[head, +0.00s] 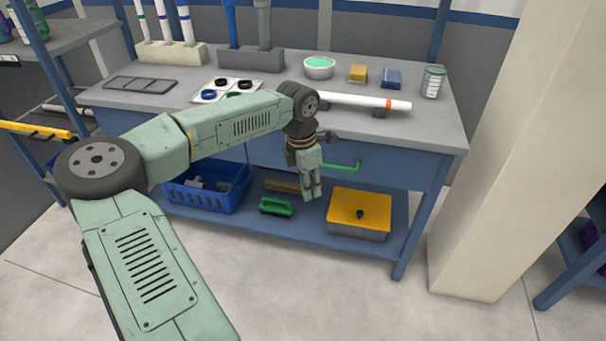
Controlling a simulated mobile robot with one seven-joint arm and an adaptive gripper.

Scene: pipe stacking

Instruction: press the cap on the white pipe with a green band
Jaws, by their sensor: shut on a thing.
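The white pipe with a green band (142,22) stands upright at the left of a beige holder at the back left of the bench. Its top is cut off by the frame. A pale tray (250,93) behind my arm holds black and blue round caps; part of it is hidden. My gripper (312,194) points down in front of the bench, below the top's front edge, well away from the pipe. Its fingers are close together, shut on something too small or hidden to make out.
A white pipe with an orange band (365,102) lies near the bench's front edge. A green handle (345,166) on the bench front is close beside my gripper. A blue crate (205,192) and a yellow-lidded box (360,212) sit on the lower shelf.

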